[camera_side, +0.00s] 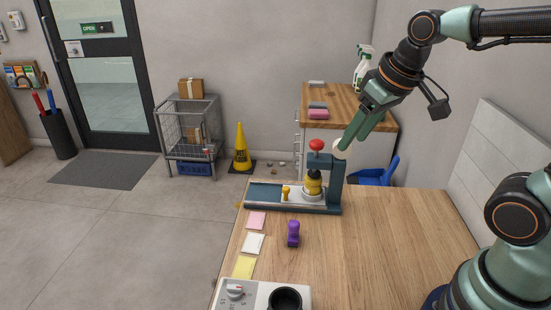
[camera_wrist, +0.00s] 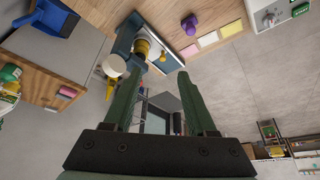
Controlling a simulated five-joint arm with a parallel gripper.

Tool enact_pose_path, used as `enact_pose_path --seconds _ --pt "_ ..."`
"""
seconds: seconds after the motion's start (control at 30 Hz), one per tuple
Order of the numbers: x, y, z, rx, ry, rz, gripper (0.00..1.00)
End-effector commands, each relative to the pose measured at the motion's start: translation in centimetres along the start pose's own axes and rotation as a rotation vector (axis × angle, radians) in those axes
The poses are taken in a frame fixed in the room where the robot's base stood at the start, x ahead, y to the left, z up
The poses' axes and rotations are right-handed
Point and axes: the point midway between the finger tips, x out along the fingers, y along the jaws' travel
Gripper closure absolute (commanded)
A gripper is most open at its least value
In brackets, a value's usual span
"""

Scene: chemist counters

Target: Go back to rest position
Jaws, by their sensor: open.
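My gripper (camera_side: 358,129) is raised above the far part of the wooden counter (camera_side: 385,240), with its green fingers pointing down and left. In the wrist view the fingers (camera_wrist: 157,88) stand apart with nothing between them.
A purple stamp-like piece (camera_side: 293,233) stands on the counter. Pink (camera_side: 256,220), white (camera_side: 252,243) and yellow (camera_side: 244,267) pads lie along its left edge. A grey appliance (camera_side: 235,292) is at the front. A small yellow piece (camera_side: 285,192) is on the press base. The counter's right side is clear.

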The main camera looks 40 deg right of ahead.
Motion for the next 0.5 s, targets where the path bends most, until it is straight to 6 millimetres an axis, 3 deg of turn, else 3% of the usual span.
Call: enact_pose_path --seconds 0.2,0.5 --pt "-0.2 0.1 2.4 -0.001 0.063 0.001 0.43" --pt "-0.1 0.1 2.8 -0.001 0.071 0.002 0.43"
